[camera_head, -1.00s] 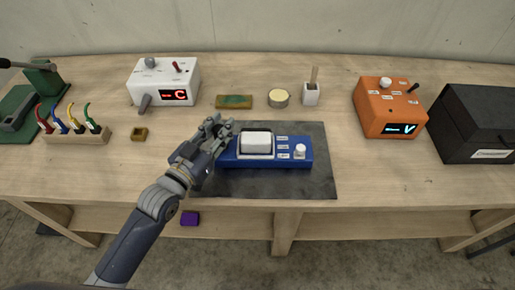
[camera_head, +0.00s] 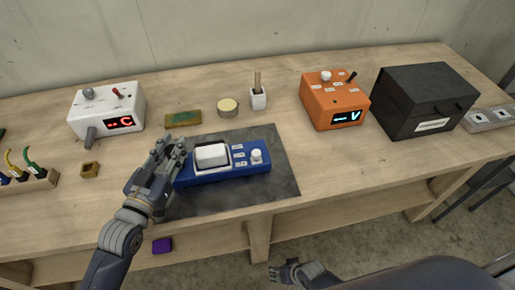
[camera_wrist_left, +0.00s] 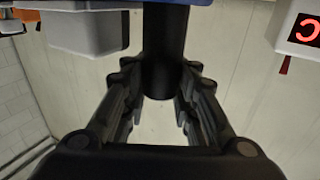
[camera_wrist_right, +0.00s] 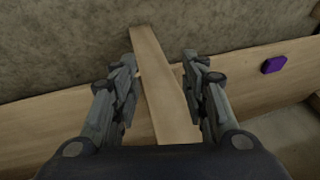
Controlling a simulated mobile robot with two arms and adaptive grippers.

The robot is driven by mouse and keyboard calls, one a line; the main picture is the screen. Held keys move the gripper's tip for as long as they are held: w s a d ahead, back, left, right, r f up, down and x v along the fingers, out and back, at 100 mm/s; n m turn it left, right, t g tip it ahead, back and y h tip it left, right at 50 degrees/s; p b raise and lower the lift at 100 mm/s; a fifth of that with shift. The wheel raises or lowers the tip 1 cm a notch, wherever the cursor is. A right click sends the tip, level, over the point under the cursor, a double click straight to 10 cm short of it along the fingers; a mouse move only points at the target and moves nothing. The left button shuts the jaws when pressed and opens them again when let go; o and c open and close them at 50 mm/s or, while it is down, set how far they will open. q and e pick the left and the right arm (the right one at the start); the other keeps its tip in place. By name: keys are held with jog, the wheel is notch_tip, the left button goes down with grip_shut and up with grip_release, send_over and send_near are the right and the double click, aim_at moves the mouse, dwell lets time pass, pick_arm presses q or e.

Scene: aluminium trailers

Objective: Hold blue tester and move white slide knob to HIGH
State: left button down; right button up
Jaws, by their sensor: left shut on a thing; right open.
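The blue tester (camera_head: 222,177) lies on a dark mat, with a white-faced meter at its left and the white slide knob (camera_head: 257,156) at its right. Small white labels stand beside the knob; their text is too small to read, so I cannot tell its setting. My left gripper (camera_head: 168,150) is at the tester's left end. In the left wrist view its fingers (camera_wrist_left: 160,95) are shut around a black post (camera_wrist_left: 162,50) below a blue edge. My right gripper (camera_head: 284,268) is low in front of the bench, empty; its fingers (camera_wrist_right: 160,65) are open in the right wrist view.
The dark mat (camera_head: 275,185) has bare room right of the tester. Behind stand a white box (camera_head: 85,122), a green-topped block (camera_head: 183,119), a round tin (camera_head: 228,107), a brush holder (camera_head: 258,100), an orange box (camera_head: 330,105) and a black case (camera_head: 410,110). A purple block (camera_head: 162,245) lies below.

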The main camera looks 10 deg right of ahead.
jog(key=w+a+r+y, duration=0.4)
jog(key=a+r, duration=1)
jog(key=r, duration=0.1)
notch_tip(320, 180, up, 42)
jog(key=n+h, duration=0.3)
jog(key=n, duration=0.6)
send_over(258, 153)
jog(key=s+d, duration=0.4)
jog(key=shift+g, duration=0.3)
jog(key=x, duration=1.1)
jog(key=shift+w+a+f, duration=0.15)
jog(key=shift+w+f, duration=0.05)
jog(key=shift+w, duration=0.2)
